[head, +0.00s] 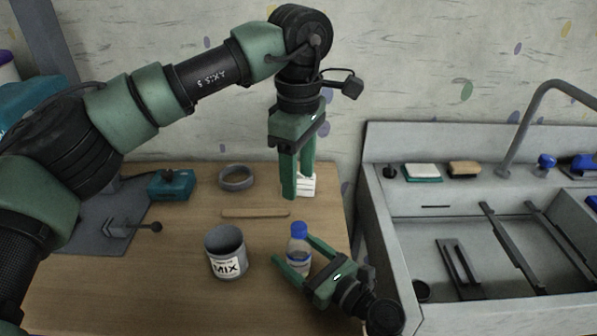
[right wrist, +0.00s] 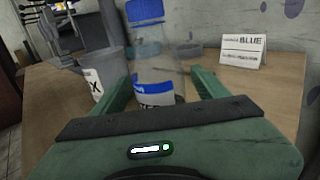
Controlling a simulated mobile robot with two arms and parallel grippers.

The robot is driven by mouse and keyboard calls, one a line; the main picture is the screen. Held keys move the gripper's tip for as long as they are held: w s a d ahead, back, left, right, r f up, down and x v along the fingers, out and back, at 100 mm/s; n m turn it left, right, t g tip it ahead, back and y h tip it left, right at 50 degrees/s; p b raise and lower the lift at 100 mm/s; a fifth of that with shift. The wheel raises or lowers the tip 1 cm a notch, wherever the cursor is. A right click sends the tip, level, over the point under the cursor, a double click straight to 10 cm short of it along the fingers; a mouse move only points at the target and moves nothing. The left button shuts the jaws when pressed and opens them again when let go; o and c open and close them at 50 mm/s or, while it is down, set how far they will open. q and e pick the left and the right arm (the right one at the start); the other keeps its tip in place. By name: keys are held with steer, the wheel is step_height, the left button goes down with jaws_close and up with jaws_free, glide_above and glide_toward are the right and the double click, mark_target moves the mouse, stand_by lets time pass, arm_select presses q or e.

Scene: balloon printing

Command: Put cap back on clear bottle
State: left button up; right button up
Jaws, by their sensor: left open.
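The clear bottle (head: 298,262) stands upright on the wooden table, with a blue-and-white label. The blue cap (head: 299,229) sits on its top; bottle (right wrist: 158,77) and cap (right wrist: 144,11) also show in the right wrist view. I cannot tell if the cap is tightened. My right gripper (head: 292,249) is low at the table, open, with its fingers on either side of the bottle and apparent gaps beside it. My left gripper (head: 298,187) hangs fingers-down above and behind the bottle, open and empty.
A grey MIX cup (head: 226,252) stands left of the bottle. A wooden stick (head: 255,214), a dark ring-shaped dish (head: 237,179) and a white label card (right wrist: 243,50) are behind. A teal box (head: 171,185) is at back left. The sink (head: 470,205) borders the table on the right.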

mark_target(307, 261)
steer(key=b+v, duration=0.1)
steer(key=v, duration=0.6)
steer(key=shift+s+d, duration=0.3)
